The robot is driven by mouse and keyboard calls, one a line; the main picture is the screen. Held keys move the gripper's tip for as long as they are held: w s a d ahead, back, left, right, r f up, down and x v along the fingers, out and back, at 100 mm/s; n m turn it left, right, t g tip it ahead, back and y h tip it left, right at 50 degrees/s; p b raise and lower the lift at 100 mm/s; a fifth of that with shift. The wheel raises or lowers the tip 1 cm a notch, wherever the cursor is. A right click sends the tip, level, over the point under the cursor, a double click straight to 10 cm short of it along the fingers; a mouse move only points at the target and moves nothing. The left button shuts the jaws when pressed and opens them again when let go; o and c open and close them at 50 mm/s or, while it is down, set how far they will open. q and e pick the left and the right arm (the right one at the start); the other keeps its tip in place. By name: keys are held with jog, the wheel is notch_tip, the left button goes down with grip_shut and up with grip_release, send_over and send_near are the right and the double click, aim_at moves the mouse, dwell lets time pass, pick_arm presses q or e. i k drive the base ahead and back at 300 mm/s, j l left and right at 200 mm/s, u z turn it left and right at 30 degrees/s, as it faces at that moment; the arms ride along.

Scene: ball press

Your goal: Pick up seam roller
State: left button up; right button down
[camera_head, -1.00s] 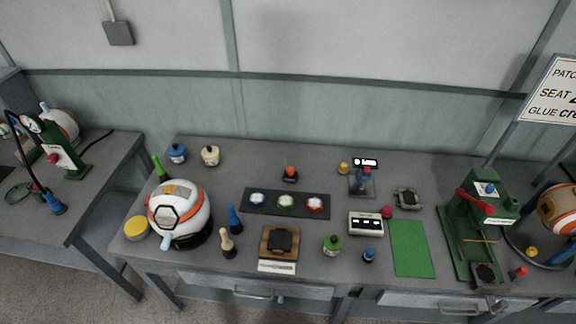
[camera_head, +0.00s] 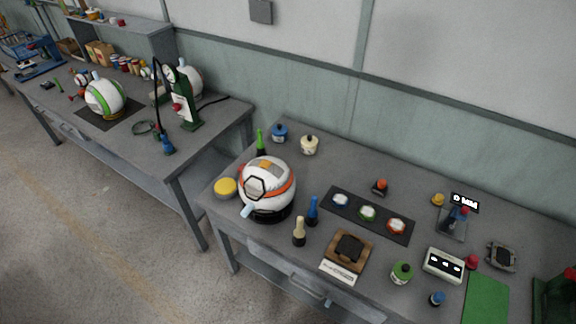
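I cannot make out for sure which item is the seam roller. Several small handled items stand around the white and orange ball (camera_head: 268,184): a green-topped one (camera_head: 261,143) behind it, a blue one (camera_head: 312,211) and a cream one (camera_head: 299,231) in front to its right. They are too small to tell apart by shape. Neither of my grippers is in view.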

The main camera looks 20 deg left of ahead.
aim_at(380, 188)
jog(key=l+z, duration=0.55)
jog(key=z, duration=0.15)
jog(key=i+l+z, duration=0.15)
jog(key=z, duration=0.2)
jog(key=l, duration=0.1)
